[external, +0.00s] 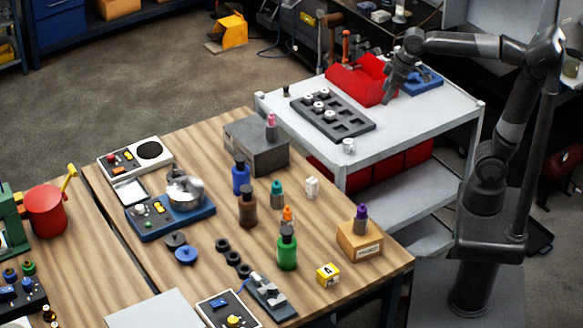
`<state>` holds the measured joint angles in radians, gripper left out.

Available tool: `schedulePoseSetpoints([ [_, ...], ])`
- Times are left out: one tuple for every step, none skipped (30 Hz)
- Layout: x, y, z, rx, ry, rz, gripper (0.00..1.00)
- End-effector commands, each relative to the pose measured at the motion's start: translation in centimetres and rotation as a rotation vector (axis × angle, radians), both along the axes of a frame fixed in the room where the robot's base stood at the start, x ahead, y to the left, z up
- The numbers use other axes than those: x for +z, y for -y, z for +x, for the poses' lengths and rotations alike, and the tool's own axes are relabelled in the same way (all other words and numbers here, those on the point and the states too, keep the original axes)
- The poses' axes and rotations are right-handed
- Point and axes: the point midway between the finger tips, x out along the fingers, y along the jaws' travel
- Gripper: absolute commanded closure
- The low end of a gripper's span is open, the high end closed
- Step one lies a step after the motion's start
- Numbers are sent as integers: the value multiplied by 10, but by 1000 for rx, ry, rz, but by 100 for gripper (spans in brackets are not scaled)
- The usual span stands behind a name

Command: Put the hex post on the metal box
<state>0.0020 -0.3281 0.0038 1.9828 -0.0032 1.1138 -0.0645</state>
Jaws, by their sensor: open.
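The metal box (262,154) is a dark grey block at the back of the wooden table, with a small pink-topped item (271,126) standing on its top. I cannot tell for certain which piece is the hex post. A small silvery piece (348,146) stands near the front corner of the white cart, and a small dark piece (286,90) stands near its left edge. My gripper (388,98) is open, pointing down over the cart beside the red bin, away from the metal box. Its fingertips are small and dark here, and nothing shows between them.
A dark tray (356,128) with silvery parts lies on the cart (420,126). The red bin (347,84) and a blue tray (430,78) stand behind it. Several coloured bottles, including a blue one (240,178), crowd the table before the metal box. The cart's front right is clear.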

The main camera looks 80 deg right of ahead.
Motion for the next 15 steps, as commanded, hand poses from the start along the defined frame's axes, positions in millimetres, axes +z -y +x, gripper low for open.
schedulePoseSetpoints([
  [-8,0,-20,-7,16,3,38],
  [-14,0,-31,-12,24,5,38],
  [-22,0,-44,-17,36,8,38],
  [-29,0,-55,-21,44,10,38],
  [-35,0,-64,-24,53,11,38],
  [-45,0,-77,-31,62,14,38],
  [-52,0,-85,-35,71,17,38],
  [-59,0,-94,-39,77,19,38],
  [-67,0,-103,-43,87,22,38],
  [-73,0,-110,-45,92,23,38],
  [-79,0,-116,-48,97,25,38],
  [-86,0,-122,-51,104,27,38],
  [-90,0,-127,-53,107,28,38],
  [-94,0,-130,-55,111,29,38],
  [-98,0,-134,-58,114,30,38],
])
